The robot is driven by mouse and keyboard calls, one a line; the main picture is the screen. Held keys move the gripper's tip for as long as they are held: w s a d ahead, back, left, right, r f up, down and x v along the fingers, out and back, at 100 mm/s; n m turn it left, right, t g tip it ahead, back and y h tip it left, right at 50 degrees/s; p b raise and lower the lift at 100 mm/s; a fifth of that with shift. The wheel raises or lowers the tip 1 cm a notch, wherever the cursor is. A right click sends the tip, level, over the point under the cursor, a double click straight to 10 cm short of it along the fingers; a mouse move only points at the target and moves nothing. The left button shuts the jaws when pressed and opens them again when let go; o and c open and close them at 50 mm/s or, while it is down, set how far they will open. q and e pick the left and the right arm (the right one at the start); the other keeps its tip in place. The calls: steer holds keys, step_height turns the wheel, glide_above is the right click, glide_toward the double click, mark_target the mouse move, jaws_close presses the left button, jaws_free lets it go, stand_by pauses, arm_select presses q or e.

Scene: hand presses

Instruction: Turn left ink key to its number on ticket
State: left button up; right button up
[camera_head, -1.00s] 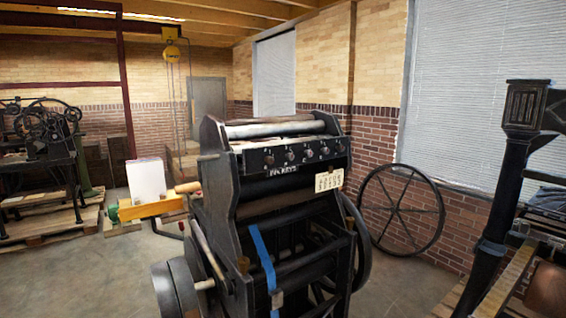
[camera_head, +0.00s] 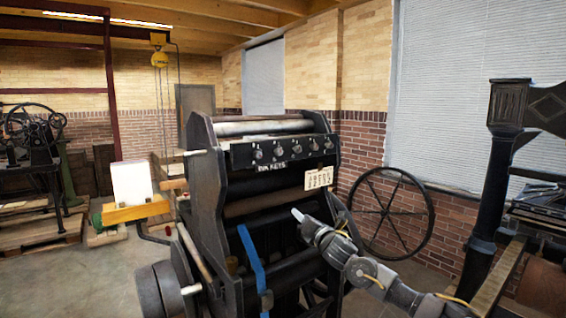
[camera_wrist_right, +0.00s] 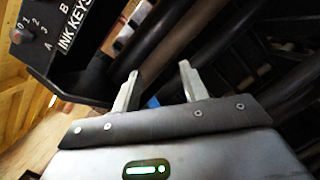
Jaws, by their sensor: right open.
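The ink-key panel (camera_head: 285,149) is a dark strip across the upper press, with a row of several round knobs and the label "INK KEYS". The left ink key (camera_head: 258,155) is the leftmost knob; its setting is too small to read. In the right wrist view, a key (camera_wrist_right: 17,37) marked A, with a number scale and reddish face, is partly cut off at the upper left. The pale ticket (camera_head: 319,178) hangs below the panel's right end; its digits are not legible. My right gripper (camera_head: 298,214) is below the panel, apart from the keys; its fingers (camera_wrist_right: 158,88) are open and empty.
The press's dark side frame (camera_head: 205,175) and blue strap (camera_head: 252,258) stand near my right arm. A spoked wheel (camera_head: 392,213) leans by the wall at right. A dark machine post (camera_head: 492,195) is further right. Open floor (camera_head: 110,270) lies at left.

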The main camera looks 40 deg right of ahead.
mark_target(280, 154)
steer(key=s+a+r+n+t+y, duration=0.1)
steer(key=a+r+n, duration=0.1)
steer(key=r, duration=0.3)
steer(key=s+a+r+n+t, duration=0.1)
steer(key=r+n, duration=0.1)
steer(key=r, duration=0.4)
steer(key=s+a+r+n+t+y, duration=0.1)
steer(key=s+a+r+n, duration=0.15)
steer(key=r, duration=0.25)
steer(key=p+x, duration=0.1)
steer(key=x, duration=0.2)
steer(key=p+x, duration=0.2)
steer(key=x, duration=0.2)
steer(key=p+x, duration=0.2)
steer(key=x, duration=0.2)
steer(key=shift+d+r, duration=0.1)
steer(key=shift+d, duration=0.3)
steer(key=shift+w, duration=0.45)
jaws_close()
